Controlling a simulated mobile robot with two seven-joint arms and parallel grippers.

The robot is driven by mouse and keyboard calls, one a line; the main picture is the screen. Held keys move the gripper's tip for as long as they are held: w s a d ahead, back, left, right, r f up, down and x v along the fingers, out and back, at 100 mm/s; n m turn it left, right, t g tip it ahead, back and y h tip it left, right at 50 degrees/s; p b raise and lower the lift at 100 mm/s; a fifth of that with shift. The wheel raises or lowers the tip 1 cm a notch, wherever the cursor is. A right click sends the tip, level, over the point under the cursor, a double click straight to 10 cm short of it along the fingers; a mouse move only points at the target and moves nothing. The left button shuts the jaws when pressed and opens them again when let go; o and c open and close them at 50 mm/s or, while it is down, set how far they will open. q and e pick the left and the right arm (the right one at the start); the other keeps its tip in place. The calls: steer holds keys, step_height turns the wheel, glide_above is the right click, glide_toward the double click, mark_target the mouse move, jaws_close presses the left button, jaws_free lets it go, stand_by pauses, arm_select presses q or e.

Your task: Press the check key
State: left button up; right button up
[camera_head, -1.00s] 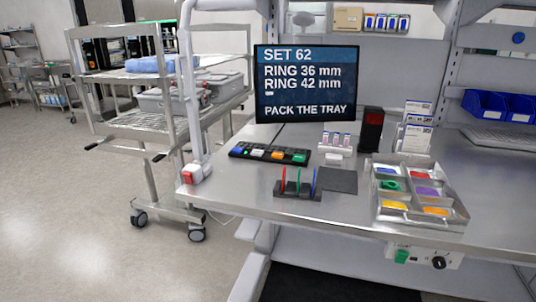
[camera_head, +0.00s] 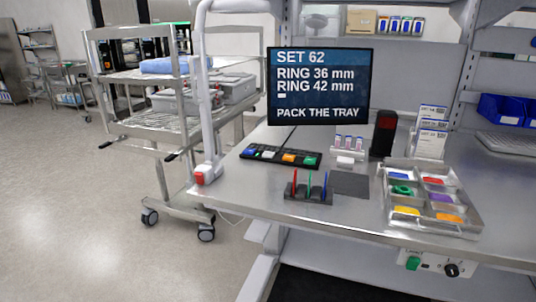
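A black key pad (camera_head: 264,152) lies on the steel workbench (camera_head: 235,193), below and left of the monitor. It carries a blue key (camera_head: 249,152), a white key (camera_head: 267,154), an orange key (camera_head: 288,158) and a green key (camera_head: 309,161). Any marks on the keys are too small to read, so I cannot tell which one is the check key. The monitor (camera_head: 319,96) reads "SET 62, RING 36 mm, RING 42 mm, PACK THE TRAY". Neither of my grippers is in view.
A dark rack (camera_head: 308,194) with red, green and blue upright pieces stands in front of the key pad. A divided metal tray (camera_head: 429,228) with coloured items, one a green ring (camera_head: 401,190), sits at right. A wheeled cart (camera_head: 160,129) stands left of the bench.

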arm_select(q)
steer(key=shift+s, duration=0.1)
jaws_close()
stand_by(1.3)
